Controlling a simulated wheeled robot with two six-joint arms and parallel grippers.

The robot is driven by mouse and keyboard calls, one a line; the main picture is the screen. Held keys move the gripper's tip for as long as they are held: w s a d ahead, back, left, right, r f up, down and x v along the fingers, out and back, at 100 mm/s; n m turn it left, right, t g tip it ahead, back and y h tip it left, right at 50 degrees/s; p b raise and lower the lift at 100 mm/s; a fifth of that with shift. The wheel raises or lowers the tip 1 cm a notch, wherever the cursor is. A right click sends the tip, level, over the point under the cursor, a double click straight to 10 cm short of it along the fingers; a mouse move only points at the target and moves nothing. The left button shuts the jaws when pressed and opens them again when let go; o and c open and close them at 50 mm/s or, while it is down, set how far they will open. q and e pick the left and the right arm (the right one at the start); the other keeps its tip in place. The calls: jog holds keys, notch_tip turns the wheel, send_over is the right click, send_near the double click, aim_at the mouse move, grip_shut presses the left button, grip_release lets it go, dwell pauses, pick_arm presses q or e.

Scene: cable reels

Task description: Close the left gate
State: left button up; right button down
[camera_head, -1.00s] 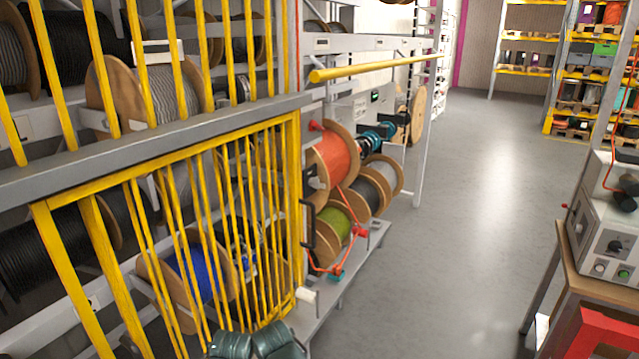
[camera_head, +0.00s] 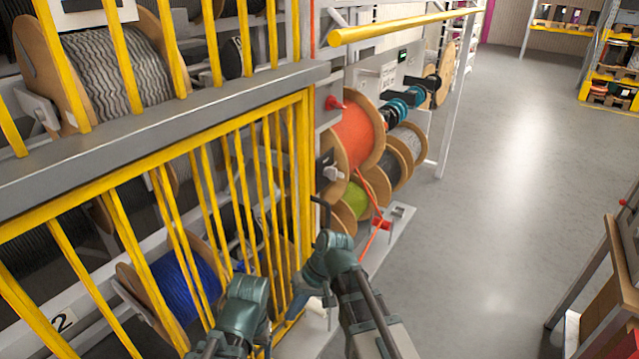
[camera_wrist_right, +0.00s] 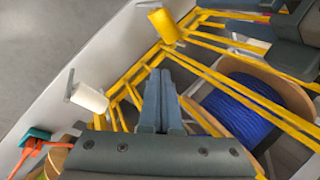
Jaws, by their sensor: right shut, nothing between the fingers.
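The yellow barred gate (camera_head: 112,195) fills the lower left of the head view, below a grey beam. Its far upright edge is at the right, by the rack's end. I cannot tell how far it stands from its closed position. My right gripper (camera_head: 297,306) points down near the gate's lower far corner. In the right wrist view its fingers (camera_wrist_right: 160,82) are together and empty, with yellow bars just beyond and beside them. I cannot tell whether they touch the gate. My left arm is at the bottom of the head view; its fingers are not visible.
Behind the bars is a blue cable reel (camera_head: 180,285). Past the gate are an orange reel (camera_head: 358,138) and a green reel (camera_head: 355,200). A yellow bar (camera_head: 400,25) juts out above them. The grey floor (camera_head: 500,170) is clear; a wooden bench (camera_head: 605,290) stands at right.

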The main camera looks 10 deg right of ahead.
jog(key=w+d+r+m+t+y+p, duration=0.1)
jog(key=w+d+r+m+t+y, duration=0.3)
jog(key=w+d+r+y, duration=0.6)
jog(key=w+d+r+m+t, duration=0.3)
jog(key=w+d+r+t, duration=0.4)
jog(key=d+r, duration=0.5)
jog(key=w+a+g, duration=0.1)
jog(key=w+a, duration=0.2)
jog(key=a, duration=0.8)
jog(key=shift+a+f+p, duration=0.15)
jog(key=shift+p, duration=0.15)
